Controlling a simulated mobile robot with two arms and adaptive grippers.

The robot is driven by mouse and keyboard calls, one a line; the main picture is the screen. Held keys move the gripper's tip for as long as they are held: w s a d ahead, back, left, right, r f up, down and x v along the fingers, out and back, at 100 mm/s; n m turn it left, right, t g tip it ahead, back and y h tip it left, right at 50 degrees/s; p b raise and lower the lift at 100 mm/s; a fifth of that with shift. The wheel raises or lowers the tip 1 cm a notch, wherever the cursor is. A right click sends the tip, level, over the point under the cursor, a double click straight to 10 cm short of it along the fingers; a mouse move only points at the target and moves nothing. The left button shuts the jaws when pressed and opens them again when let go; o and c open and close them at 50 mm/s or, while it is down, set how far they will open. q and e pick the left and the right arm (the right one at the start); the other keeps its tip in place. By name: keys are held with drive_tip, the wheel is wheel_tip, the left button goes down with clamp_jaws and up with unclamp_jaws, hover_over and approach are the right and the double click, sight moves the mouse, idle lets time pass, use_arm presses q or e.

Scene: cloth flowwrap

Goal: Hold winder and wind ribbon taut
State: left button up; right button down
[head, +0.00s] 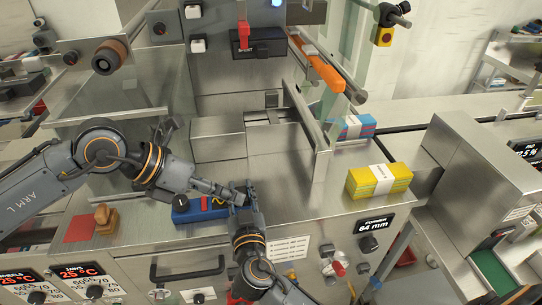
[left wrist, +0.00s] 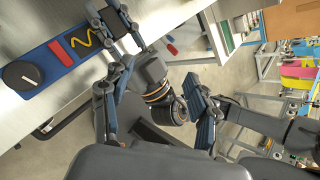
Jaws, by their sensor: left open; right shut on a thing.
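A blue block (head: 185,213) with a black knob, a red bar and a yellow wavy strip lies at the front of the steel worktop. It also shows in the left wrist view (left wrist: 38,72). In the left wrist view, the right gripper (left wrist: 112,22) is beside that end. My left gripper (head: 222,190) is open beside the right gripper, above the block; its spread fingers (left wrist: 158,108) frame part of my right arm. I cannot make out a separate winder or ribbon.
A yellow banded stack (head: 379,181) lies on the right of the worktop, with a blue and red stack (head: 355,128) behind it. A red pad (head: 80,229) and a brown wooden piece (head: 106,219) lie left. Steel housings stand behind; the worktop centre is clear.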

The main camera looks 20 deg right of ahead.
use_arm(q)
drive_tip(key=s+d+r+n+g+h, duration=0.1)
drive_tip(key=s+d+r+n+h, duration=0.3)
drive_tip(key=r+h, duration=0.6)
drive_tip(key=s+d, duration=0.2)
drive_tip(key=d, duration=0.1)
drive_tip(key=shift+d+r, duration=0.4)
